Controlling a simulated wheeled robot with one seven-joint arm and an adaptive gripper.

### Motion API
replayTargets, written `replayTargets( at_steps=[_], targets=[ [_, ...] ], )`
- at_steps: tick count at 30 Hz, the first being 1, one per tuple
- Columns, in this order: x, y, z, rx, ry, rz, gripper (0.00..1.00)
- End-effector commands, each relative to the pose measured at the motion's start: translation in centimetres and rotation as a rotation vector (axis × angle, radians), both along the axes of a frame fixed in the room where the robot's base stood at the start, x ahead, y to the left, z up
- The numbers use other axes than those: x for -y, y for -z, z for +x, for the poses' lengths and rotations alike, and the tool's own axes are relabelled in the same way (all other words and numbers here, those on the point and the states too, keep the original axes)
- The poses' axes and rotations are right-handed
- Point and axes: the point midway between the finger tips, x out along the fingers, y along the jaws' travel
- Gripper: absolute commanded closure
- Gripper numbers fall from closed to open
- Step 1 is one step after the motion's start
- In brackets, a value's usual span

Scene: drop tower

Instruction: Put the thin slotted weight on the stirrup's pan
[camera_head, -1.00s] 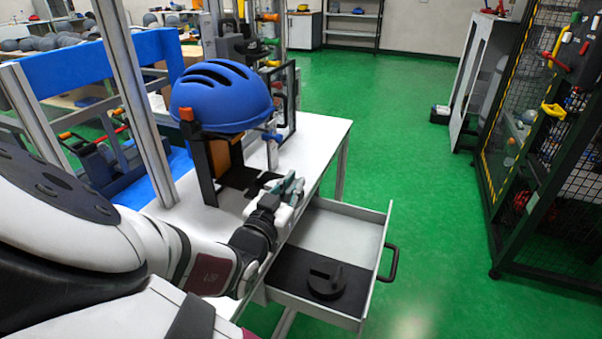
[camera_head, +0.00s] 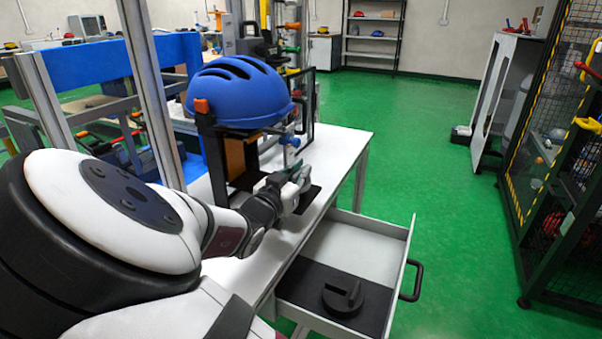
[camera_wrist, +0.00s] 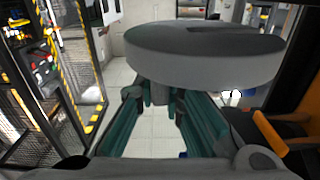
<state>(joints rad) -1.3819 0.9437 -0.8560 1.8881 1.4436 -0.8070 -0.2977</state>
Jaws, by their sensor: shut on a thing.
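A grey disc with a dark slot (camera_wrist: 190,50), which looks like the thin slotted weight, fills the upper middle of the wrist view. My gripper (camera_wrist: 158,95) is shut on it, with its teal fingers reaching to the disc's underside. In the head view my gripper (camera_head: 298,178) is over the white table, just in front of the helmet stand; the disc cannot be made out clearly there. A blue clamp on a thin upright (camera_head: 289,141) stands just behind the gripper, under the blue helmet's right edge.
The blue helmet (camera_head: 238,92) sits on a dark frame. An open drawer (camera_head: 384,226) juts from the white table (camera_head: 343,140), with a dark slotted weight (camera_head: 343,297) on its black mat. A wire-mesh cage (camera_head: 540,150) stands at right. Green floor between is clear.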

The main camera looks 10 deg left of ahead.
Motion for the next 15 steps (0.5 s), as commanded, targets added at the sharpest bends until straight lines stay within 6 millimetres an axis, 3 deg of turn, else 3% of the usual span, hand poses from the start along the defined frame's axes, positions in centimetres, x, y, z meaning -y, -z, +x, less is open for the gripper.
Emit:
replayTargets(
  at_steps=[6, 15],
  targets=[
    [0.0, 1.8, 0.0, 0.007, 0.001, 0.001, 1.0],
    [0.1, 1.8, 0.0, 0.007, 0.002, 0.002, 1.0]
  ],
)
